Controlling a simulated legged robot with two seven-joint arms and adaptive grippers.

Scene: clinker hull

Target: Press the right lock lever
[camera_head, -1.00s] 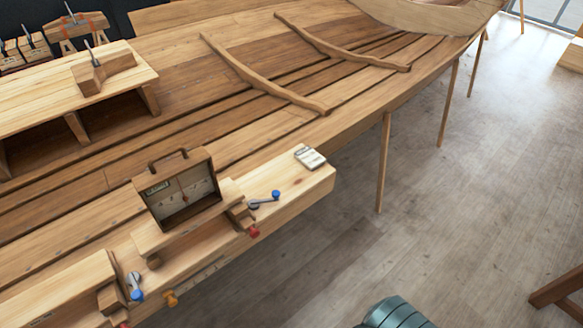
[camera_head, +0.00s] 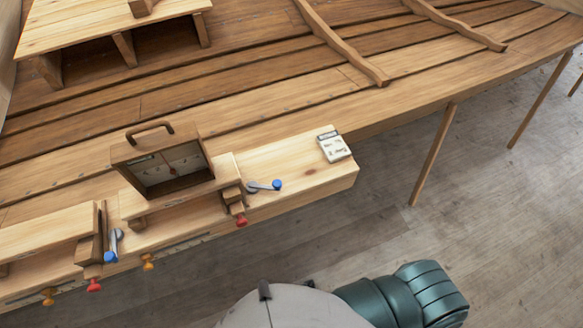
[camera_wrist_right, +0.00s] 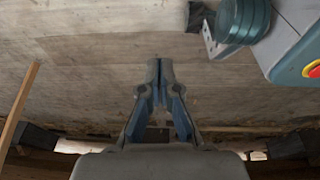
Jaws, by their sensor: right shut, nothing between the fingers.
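The right lock lever (camera_head: 264,185) is a short grey arm with a blue knob. It sits on the pale bench ledge (camera_head: 310,182), right of the open wooden case (camera_head: 170,165), with its knob pointing right. A similar left lever (camera_head: 114,244) with a blue knob is further left along the ledge. My right gripper (camera_wrist_right: 159,66) shows only in its wrist view, shut and empty over the wooden floor, with no lever in that view. In the head view only my grey and teal arm links show, at the bottom right of centre. My left gripper is not in view.
A small white device (camera_head: 333,146) lies near the ledge's right end. Red knobs (camera_head: 241,221) and orange knobs (camera_head: 148,262) stick out along the front edge. The clinker hull (camera_head: 250,90) lies behind. Thin posts (camera_head: 433,155) stand at the right; the floor (camera_head: 490,220) there is open.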

